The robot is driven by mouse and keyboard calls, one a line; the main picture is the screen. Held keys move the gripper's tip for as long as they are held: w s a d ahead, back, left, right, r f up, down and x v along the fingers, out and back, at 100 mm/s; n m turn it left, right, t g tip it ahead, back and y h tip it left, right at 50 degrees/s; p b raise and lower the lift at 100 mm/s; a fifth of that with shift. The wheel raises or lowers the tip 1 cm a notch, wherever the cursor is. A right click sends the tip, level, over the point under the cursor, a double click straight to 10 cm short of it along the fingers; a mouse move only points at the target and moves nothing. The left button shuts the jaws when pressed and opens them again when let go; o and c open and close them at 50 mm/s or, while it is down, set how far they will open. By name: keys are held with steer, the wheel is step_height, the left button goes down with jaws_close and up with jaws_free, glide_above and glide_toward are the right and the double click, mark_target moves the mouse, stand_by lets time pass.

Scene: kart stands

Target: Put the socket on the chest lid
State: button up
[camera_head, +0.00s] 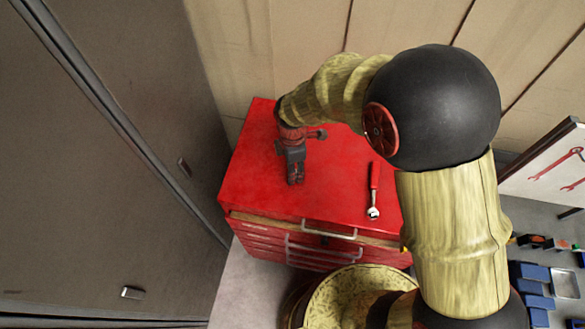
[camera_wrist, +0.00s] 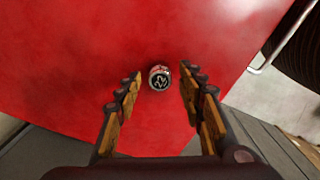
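The red tool chest's lid (camera_head: 330,195) is a flat top, and it fills most of the wrist view (camera_wrist: 70,50). The socket (camera_wrist: 158,77), a small round metal piece with a dark patterned end, shows against the red lid in the wrist view. It lies between the lines of my two fingertips, with a gap on each side. I cannot tell its exact height over the lid. My gripper (camera_head: 296,181) points down over the left middle of the lid, and its fingers (camera_wrist: 160,84) are open. I cannot make out the socket in the head view.
A ratchet wrench with a red handle (camera_head: 374,188) lies on the lid to the right of my gripper. A grey cabinet (camera_head: 130,150) is at left, and a tool board (camera_head: 550,165) at right. The lid's front left is clear.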

steer(key=s+d+r+m+t, duration=0.1)
steer(key=d+r+m, duration=0.2)
steer(key=r, duration=0.7)
steer(key=d+r+m, duration=0.2)
steer(key=d+r, duration=0.2)
steer(key=r, duration=0.6)
steer(key=s+d+r+m+t, duration=0.2)
steer(key=s+d+r+m, duration=0.2)
steer(key=s+d+m, duration=0.3)
steer(key=s+d+r+m+t, duration=0.2)
steer(key=s+d+r+m, duration=0.3)
steer(key=s+d+m, duration=0.2)
steer(key=d+m, duration=0.1)
steer(key=m, duration=0.1)
steer(key=shift+s+m+t, duration=0.3)
steer(key=shift+m, duration=0.1)
step_height(320, 180, down, 16)
steer(key=b, duration=1.6)
